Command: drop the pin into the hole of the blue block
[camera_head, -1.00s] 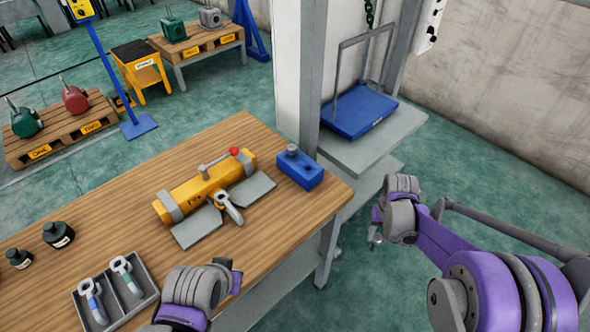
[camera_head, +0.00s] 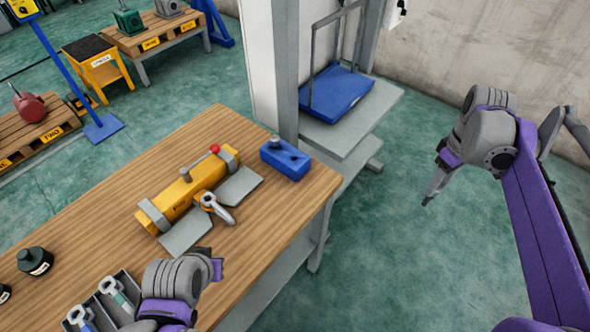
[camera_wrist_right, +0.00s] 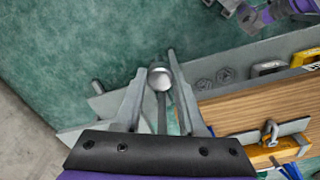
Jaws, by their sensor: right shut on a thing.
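The blue block (camera_head: 285,164) sits at the far right corner of the wooden table, with a dark hole in its top. A short grey stub (camera_head: 275,142) stands at its back left. My right gripper (camera_head: 430,196) is off to the right of the table, above the floor, well apart from the block. In the right wrist view it is shut on the pin (camera_wrist_right: 160,79), whose round silver head shows between the fingers. The block cannot be made out in that view. My left gripper (camera_head: 216,268) is over the table's near side; its fingers are too unclear to judge.
A yellow hoist body (camera_head: 185,192) with a red-tipped lever lies left of the block, a shackle (camera_head: 215,207) beside it. A grey tray (camera_head: 105,305) with shackles and dark bottles are nearer. A post and a blue platform (camera_head: 337,92) stand behind the block.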

